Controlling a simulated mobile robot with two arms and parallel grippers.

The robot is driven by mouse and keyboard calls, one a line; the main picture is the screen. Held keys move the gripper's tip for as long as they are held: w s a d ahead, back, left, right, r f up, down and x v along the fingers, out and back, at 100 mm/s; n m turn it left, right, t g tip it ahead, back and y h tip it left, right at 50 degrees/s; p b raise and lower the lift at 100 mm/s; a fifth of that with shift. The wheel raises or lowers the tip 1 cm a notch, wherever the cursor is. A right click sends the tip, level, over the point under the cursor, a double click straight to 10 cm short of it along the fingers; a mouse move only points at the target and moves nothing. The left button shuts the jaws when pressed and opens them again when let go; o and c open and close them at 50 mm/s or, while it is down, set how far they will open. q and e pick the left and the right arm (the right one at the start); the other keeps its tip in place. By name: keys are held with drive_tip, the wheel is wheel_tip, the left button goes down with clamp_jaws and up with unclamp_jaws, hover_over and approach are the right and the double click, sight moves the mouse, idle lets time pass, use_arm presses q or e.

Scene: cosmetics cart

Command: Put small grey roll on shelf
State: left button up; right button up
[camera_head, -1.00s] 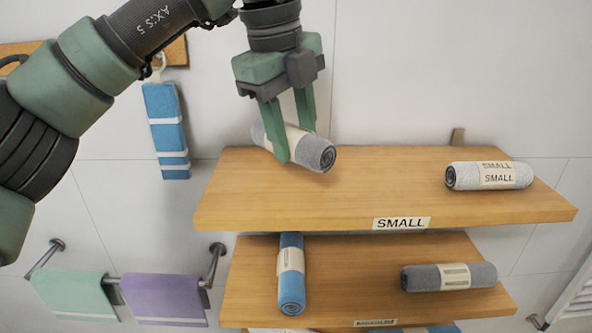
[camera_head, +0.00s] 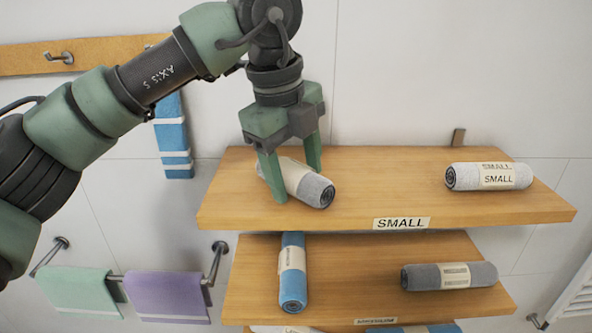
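The small grey roll (camera_head: 316,190) with a cream band lies at a slant on the left part of the wooden top shelf (camera_head: 380,185), which bears a "SMALL" label (camera_head: 402,223) on its front edge. It appears to rest on the board. My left gripper (camera_head: 298,184) points down over the roll, one finger on each side. Its fingers are spread, with room around the roll, and they hide part of it. My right gripper is not in view.
A white-grey roll (camera_head: 467,177) lies on the top shelf's right. The lower shelf (camera_head: 345,270) holds a blue roll (camera_head: 293,285) and a grey roll (camera_head: 425,278). Green (camera_head: 75,292) and purple (camera_head: 160,297) towels hang at left. The top shelf's middle is clear.

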use_arm(q)
drive_tip(key=shift+r, duration=0.2)
drive_tip(key=b+v, duration=0.2)
drive_tip(key=v, duration=1)
